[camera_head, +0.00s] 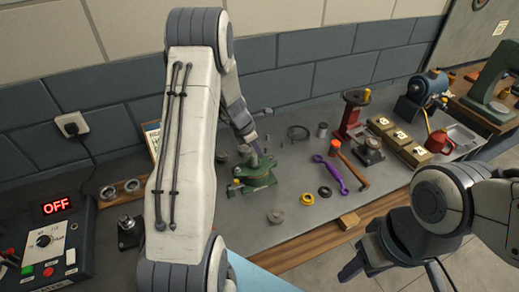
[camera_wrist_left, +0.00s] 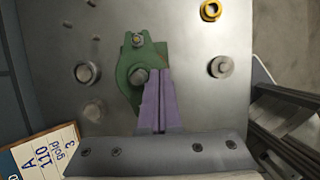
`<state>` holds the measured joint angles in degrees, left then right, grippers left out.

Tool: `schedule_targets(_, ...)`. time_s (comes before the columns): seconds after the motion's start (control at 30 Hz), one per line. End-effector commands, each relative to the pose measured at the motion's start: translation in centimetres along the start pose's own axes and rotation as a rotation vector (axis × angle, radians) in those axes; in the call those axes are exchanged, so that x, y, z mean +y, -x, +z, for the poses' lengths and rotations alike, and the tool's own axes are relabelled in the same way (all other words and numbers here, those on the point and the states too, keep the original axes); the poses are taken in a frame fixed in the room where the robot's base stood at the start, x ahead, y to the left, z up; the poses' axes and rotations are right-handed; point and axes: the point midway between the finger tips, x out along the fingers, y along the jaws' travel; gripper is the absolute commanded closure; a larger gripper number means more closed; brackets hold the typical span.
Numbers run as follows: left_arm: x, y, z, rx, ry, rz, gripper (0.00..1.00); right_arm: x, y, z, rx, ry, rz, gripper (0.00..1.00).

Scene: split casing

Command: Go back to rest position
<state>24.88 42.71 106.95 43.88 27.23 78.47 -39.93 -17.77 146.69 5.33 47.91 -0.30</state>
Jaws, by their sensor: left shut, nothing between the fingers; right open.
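My left gripper (camera_head: 252,158) hangs over the bench at the green casing part (camera_head: 258,180). In the left wrist view its two pale purple fingers (camera_wrist_left: 157,85) are closed together with nothing between them. They overlap the right side of the green casing part (camera_wrist_left: 132,72), beside a round metal stud on it; I cannot tell whether they touch it. My right gripper (camera_head: 358,262) is dark, open and empty, low at the right in front of the bench edge. Its fingertips are partly unclear.
A yellow ring (camera_head: 307,199), a grey round part (camera_head: 275,216), a purple wrench (camera_head: 331,174) and a hammer (camera_head: 353,170) lie right of the casing. A red stand (camera_head: 352,112) is behind. A control box (camera_head: 55,240) reading OFF stands left.

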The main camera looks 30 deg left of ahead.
Motion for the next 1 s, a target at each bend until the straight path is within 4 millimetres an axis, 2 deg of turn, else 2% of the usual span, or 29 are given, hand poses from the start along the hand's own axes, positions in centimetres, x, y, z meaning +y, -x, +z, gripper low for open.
schedule_targets(0.13, 0.0, 0.3, 0.6, 0.0, -0.001, 0.0, 1.0, 0.0, 0.0, 0.0, 0.0, 0.0, 0.0, 0.5)
schedule_targets(0.6, 0.0, 0.2, 0.6, 0.0, 0.0, -0.001, 1.0, 0.0, 0.0, 0.0, 0.0, 0.0, 0.0, 0.5)
schedule_targets(0.7, -0.7, 0.3, 1.1, 0.001, -0.038, -0.007, 1.0, 0.0, -0.2, 0.0, 0.0, 0.0, 0.0, 0.5)
schedule_targets(0.77, -1.9, 0.5, 2.1, 0.002, -0.12, -0.019, 1.0, 0.0, -0.6, 0.0, 0.0, 0.0, 0.0, 0.5)
schedule_targets(0.87, -6.2, 1.1, 4.9, 0.003, -0.374, -0.059, 1.0, 0.1, -1.5, 0.1, 0.0, -0.001, 0.0, 0.5)
schedule_targets(0.97, -13.0, 2.4, 7.5, 0.002, -0.763, -0.12, 1.0, 0.2, -2.9, 0.1, 0.0, -0.002, 0.0, 0.5)
schedule_targets(1.0, -16.0, 3.0, 8.1, -0.001, -0.938, -0.147, 1.0, 0.2, -3.4, 0.2, 0.0, -0.002, 0.0, 0.5)
